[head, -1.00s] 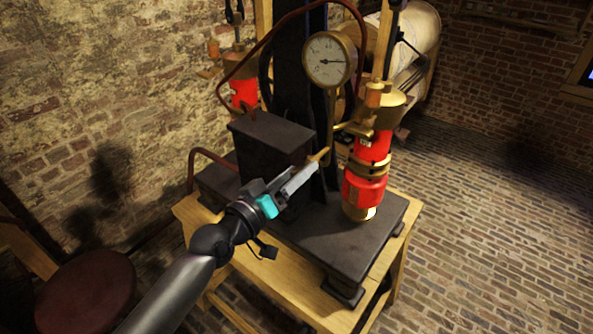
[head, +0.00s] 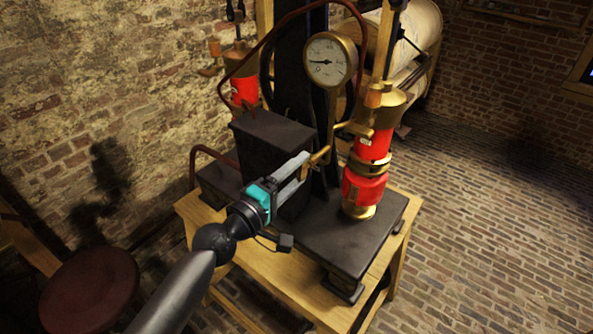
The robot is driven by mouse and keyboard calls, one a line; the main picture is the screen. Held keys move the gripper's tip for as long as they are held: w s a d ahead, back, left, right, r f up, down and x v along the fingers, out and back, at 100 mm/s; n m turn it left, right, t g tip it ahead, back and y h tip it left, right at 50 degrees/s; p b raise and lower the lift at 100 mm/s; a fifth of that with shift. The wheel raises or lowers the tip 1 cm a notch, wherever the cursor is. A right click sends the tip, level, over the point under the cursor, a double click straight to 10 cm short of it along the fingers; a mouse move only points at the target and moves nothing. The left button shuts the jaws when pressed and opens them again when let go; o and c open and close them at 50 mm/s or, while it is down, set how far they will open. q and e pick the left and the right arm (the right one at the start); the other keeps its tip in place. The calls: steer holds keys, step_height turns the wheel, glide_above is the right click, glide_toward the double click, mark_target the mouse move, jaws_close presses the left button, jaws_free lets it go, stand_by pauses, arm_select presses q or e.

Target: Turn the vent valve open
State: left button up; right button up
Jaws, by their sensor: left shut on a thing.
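The vent valve's brass handle (head: 321,156) sticks out in front of the black column, beside the black box. My left gripper (head: 306,166) comes in from the lower left, and its fingers are shut on the end of this brass handle. The fingertips partly hide the handle's end. A round dial gauge (head: 330,60) with a brass rim hangs above, its needle pointing left. A red and brass cylinder (head: 366,187) stands to the right of the handle, joined near its top by a brass pipe. My right gripper is not in view.
A black box (head: 272,142) stands just behind and left of my gripper on the dark machine base (head: 340,243). The base sits on a wooden table (head: 262,279). A second red cylinder (head: 244,92) is behind. A round dark red stool (head: 90,287) is at lower left.

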arm_select(q)
steer(key=shift+n, duration=0.6)
steer(key=o, duration=1.4)
steer(key=shift+b+v, duration=1.6)
steer(key=shift+v, duration=6.05)
